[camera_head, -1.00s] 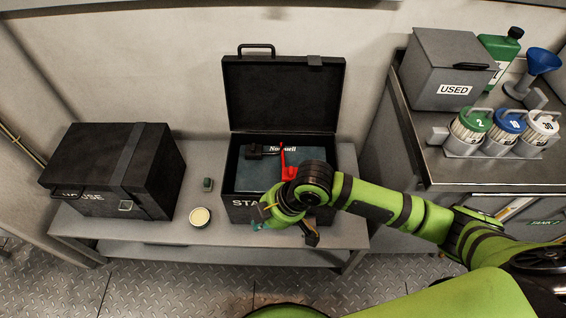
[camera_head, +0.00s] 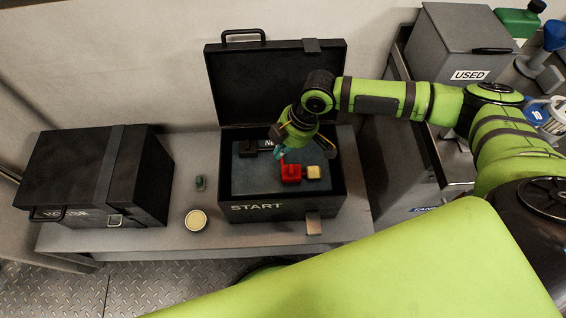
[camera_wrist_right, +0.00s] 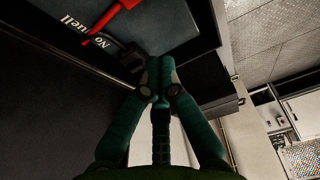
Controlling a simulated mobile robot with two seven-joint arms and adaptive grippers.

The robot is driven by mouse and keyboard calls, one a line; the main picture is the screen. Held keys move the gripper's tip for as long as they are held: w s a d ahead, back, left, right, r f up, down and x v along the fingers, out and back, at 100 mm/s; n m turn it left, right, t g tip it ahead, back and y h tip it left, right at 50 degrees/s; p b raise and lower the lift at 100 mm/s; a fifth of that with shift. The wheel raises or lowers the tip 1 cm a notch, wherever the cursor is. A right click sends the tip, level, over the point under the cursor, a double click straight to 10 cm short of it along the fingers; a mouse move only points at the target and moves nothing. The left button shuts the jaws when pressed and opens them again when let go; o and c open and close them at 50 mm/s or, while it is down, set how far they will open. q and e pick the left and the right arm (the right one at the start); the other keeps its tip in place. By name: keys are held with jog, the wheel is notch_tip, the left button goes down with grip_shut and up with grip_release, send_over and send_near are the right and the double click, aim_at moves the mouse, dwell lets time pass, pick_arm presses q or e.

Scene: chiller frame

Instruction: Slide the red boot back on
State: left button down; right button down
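The red boot (camera_head: 291,172) sits on the blue-grey battery (camera_head: 245,178) inside the open black START case (camera_head: 280,210). A pale yellow block (camera_head: 314,172) is just to the boot's right. My right gripper (camera_head: 280,154) is over the battery, just behind and above the boot, and partly hides what lies behind it. In the right wrist view its teal fingers (camera_wrist_right: 158,68) meet at the tips with nothing seen between them. A red part (camera_wrist_right: 112,18) shows there beyond the fingers, apart from them. My left gripper is not in view.
The case's lid (camera_head: 270,85) stands open behind. A black terminal piece (camera_head: 250,148) is at the battery's back left. A closed black case (camera_head: 95,180), a small green item (camera_head: 200,183) and a round tin (camera_head: 196,220) stand left. The grey USED bin (camera_head: 460,50) is right.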

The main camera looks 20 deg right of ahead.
aim_at(284, 173)
jog(key=x, duration=0.9)
jog(key=shift+a+f, duration=0.15)
jog(key=shift+f, duration=0.05)
jog(key=d, duration=0.2)
jog(key=shift+s+d+f+p, duration=0.2)
jog(key=shift+s+d+p, duration=0.1)
jog(key=shift+d, duration=0.05)
jog(key=shift+s+d+f, duration=0.1)
jog(key=shift+s+d, duration=0.05)
jog(key=shift+d, duration=0.35)
jog(key=d, duration=0.2)
jog(key=s+d, duration=0.1)
jog(key=d, duration=0.1)
jog(key=s+d+p, duration=0.1)
jog(key=d, duration=0.2)
